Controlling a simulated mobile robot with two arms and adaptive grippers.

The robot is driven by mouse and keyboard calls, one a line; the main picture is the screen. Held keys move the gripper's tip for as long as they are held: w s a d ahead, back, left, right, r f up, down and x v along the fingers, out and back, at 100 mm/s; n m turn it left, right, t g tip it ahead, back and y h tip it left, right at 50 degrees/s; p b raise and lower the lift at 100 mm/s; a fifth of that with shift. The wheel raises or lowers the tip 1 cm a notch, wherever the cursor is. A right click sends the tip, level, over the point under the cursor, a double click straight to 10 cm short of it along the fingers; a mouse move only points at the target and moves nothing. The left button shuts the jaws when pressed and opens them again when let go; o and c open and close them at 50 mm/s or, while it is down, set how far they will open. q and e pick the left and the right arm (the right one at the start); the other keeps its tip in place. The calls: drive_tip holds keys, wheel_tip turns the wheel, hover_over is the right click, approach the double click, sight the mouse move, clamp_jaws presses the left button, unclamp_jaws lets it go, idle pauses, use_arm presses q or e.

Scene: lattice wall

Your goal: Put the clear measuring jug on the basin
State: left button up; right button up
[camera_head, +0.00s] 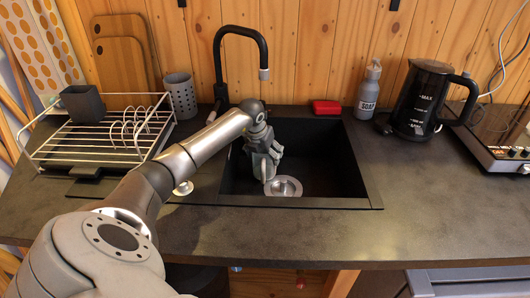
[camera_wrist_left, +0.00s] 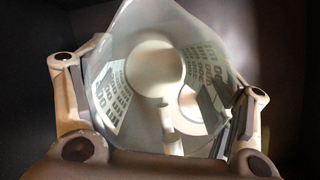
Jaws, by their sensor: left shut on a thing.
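The clear measuring jug (camera_wrist_left: 125,45), with printed scale marks on its sides, fills the middle of the left wrist view. I look into its open mouth between the fingers of my left gripper (camera_wrist_left: 158,110), which is shut on it. My right gripper is out of view.
A black faucet (camera_head: 219,65) arches behind the basin. A dish rack (camera_head: 105,140) and a grey utensil cup (camera_head: 180,95) stand left. A red sponge (camera_head: 326,107), soap bottle (camera_head: 368,90) and black kettle (camera_head: 420,100) stand right. The front right counter is clear.

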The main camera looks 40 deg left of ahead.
use_arm(q)
drive_tip(key=shift+f+b, duration=0.3)
drive_tip(key=shift+f, duration=0.15)
drive_tip(key=o, duration=1.2)
drive_tip(key=shift+o, duration=1.1)
drive_tip(key=p+v, duration=0.5)
drive_tip(key=v, duration=0.1)
drive_tip(key=shift+w+r, duration=0.15)
drive_tip(key=shift+r, duration=0.4)
